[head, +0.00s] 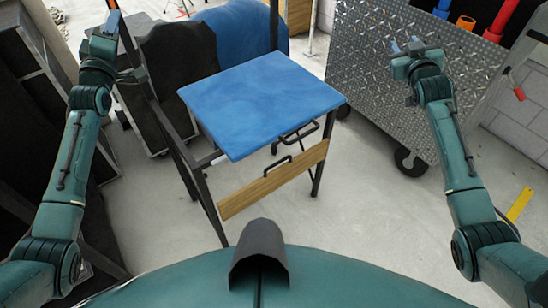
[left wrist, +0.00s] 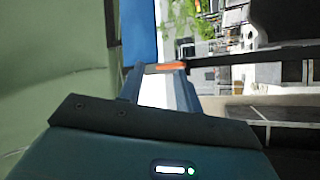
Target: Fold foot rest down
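The folding chair has a blue seat (head: 262,100) on a dark metal frame. Its foot rest (head: 275,180) is a wooden board below the seat's front edge, with black handle-like loops beside it; its exact fold angle is hard to tell. My left gripper (head: 106,22) is at the upper left, close to the top of the chair's dark left-hand frame. In the left wrist view, its fingers (left wrist: 160,80) are apart, with an orange-brown end of a dark bar near their tips; contact is unclear. My right gripper (head: 405,44) is open and empty, right of the chair before a metal panel.
A diamond-plate cart (head: 400,90) on black wheels stands right of the chair. Dark cases (head: 165,70) and a blue covered object (head: 240,30) stand behind and left. A yellow strip (head: 520,203) lies at the right. The floor (head: 150,215) in front is mostly clear.

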